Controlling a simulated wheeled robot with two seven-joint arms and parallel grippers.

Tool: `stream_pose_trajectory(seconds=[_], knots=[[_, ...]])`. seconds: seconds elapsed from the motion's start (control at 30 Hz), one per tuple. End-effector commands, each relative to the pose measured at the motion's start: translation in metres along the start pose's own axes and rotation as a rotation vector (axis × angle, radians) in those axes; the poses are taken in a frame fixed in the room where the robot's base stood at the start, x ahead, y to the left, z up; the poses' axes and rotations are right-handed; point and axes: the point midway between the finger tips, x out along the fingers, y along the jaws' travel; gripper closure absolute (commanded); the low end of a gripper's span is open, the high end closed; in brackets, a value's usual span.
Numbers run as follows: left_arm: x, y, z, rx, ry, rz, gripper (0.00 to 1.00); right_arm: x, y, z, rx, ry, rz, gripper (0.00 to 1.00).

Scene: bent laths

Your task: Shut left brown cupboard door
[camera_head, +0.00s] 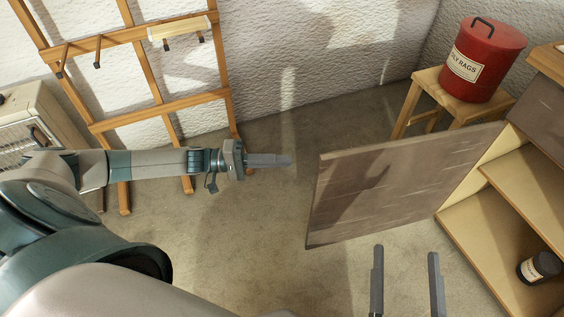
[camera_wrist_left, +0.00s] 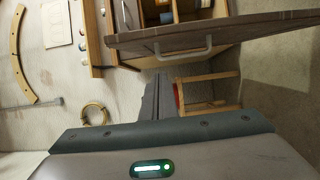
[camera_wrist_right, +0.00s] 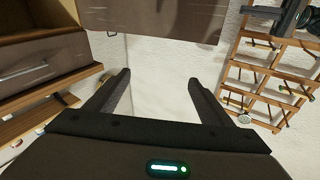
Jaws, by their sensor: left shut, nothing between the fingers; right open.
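The brown cupboard door (camera_head: 385,190) stands wide open, swung out from the left side of the cupboard (camera_head: 480,225). In the left wrist view the door (camera_wrist_left: 250,35) shows edge-on with a pale bar handle (camera_wrist_left: 183,50). Its lower part also fills the top of the right wrist view (camera_wrist_right: 150,18). My left gripper (camera_head: 290,161) is shut and empty, left of the door's free edge with a small gap in the picture. My right gripper (camera_head: 407,250) is open and empty, below the door in the head view. No contact with the door is visible.
A red rag bin (camera_head: 484,62) stands on a wooden stool (camera_head: 430,82) behind the door. A dark jar (camera_head: 539,267) sits inside the cupboard. A wooden rack (camera_head: 145,110) leans on the wall, with a heater (camera_head: 30,125) at the left. Floor between rack and door is clear.

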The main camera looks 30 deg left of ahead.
Motion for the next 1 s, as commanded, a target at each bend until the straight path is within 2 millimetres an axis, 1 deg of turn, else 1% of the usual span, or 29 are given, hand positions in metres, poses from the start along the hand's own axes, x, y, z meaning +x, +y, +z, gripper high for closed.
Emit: stream_pose_trajectory(seconds=[0.2,0.5,0.6,0.7,0.83,1.0], knots=[[0.034,0.0,0.0,0.0,-0.001,0.004,1.0,-0.001,-0.001,-0.007,-0.003,0.046,-0.002,0.25],[0.087,0.0,0.001,0.001,-0.002,0.004,1.0,-0.005,-0.01,-0.028,-0.006,0.164,-0.017,0.25],[0.087,-0.001,0.018,-0.004,-0.002,0.0,1.0,-0.006,-0.01,-0.031,-0.007,0.177,-0.018,0.25],[0.09,-0.001,0.028,-0.003,-0.001,0.0,1.0,-0.007,-0.011,-0.033,-0.007,0.189,-0.019,0.25],[0.092,-0.001,0.037,-0.002,-0.001,0.0,1.0,-0.007,-0.011,-0.035,-0.007,0.201,-0.019,0.25],[0.093,0.0,0.04,-0.001,0.0,0.0,1.0,-0.007,-0.012,-0.036,-0.007,0.206,-0.019,0.25]])
